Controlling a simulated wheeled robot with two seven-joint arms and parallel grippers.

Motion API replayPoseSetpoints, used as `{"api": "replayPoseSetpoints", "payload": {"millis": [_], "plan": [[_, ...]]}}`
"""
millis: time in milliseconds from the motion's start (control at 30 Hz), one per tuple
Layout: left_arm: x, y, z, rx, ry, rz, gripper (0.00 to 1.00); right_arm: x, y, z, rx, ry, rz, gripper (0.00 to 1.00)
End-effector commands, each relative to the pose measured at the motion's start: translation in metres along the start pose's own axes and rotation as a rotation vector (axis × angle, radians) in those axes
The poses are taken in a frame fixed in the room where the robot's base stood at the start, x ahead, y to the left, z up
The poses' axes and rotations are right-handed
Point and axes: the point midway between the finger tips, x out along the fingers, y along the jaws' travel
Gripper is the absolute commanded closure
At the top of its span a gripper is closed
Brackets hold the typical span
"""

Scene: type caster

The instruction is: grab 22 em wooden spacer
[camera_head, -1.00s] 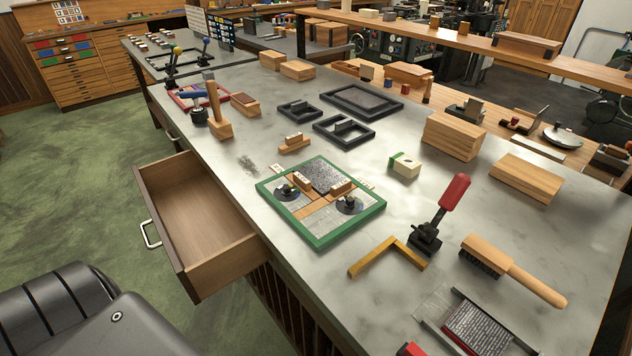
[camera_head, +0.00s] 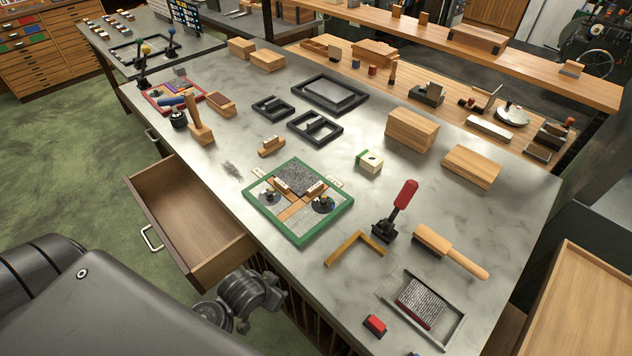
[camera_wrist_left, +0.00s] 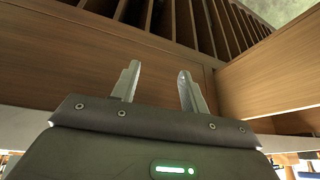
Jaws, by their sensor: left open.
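Small wooden pieces with pale labelled tops lie inside the green frame (camera_head: 290,235): one at left (camera_head: 280,183) and one at right (camera_head: 316,188). A similar wooden piece with a pale top (camera_head: 271,147) sits on the bench behind the frame. The lettering is too small to read, so I cannot tell which is the 22 em spacer. My left gripper (camera_wrist_left: 159,88) is open and empty in the left wrist view, facing brown wood panels; no spacer shows there. In the head view only my left arm shows, low beside the open drawer. My right gripper is not in view.
An open, empty drawer (camera_head: 185,205) juts out from the bench's left side. A red-handled clamp (camera_head: 397,212), a brass-coloured angle (camera_head: 356,247), a brush (camera_head: 450,252) and a type tray (camera_head: 425,308) stand right of the frame. Bare metal bench top lies around the frame.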

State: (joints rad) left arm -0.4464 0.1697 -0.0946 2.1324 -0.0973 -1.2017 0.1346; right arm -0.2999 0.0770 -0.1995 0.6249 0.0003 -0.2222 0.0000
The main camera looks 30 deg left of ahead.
Motion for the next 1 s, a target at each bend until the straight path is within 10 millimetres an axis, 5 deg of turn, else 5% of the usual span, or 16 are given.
{"api": "replayPoseSetpoints", "payload": {"millis": [33,300,400,700,833,1000], "plan": [[-0.026,-0.003,-0.016,-0.001,0.024,-0.004,0.55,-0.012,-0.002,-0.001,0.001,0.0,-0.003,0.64],[-0.111,-0.009,-0.061,0.002,0.111,-0.021,0.55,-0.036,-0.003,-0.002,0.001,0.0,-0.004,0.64],[-0.09,-0.021,-0.093,-0.009,0.216,-0.027,0.55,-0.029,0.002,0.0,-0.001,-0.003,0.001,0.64],[-0.082,-0.049,-0.185,-0.032,0.502,0.006,0.55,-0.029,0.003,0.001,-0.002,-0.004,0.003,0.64],[-0.084,-0.056,-0.211,-0.037,0.58,0.033,0.55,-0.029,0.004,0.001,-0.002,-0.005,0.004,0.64],[-0.084,-0.058,-0.22,-0.04,0.607,0.046,0.55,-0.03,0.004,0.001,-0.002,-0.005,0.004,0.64]]}}
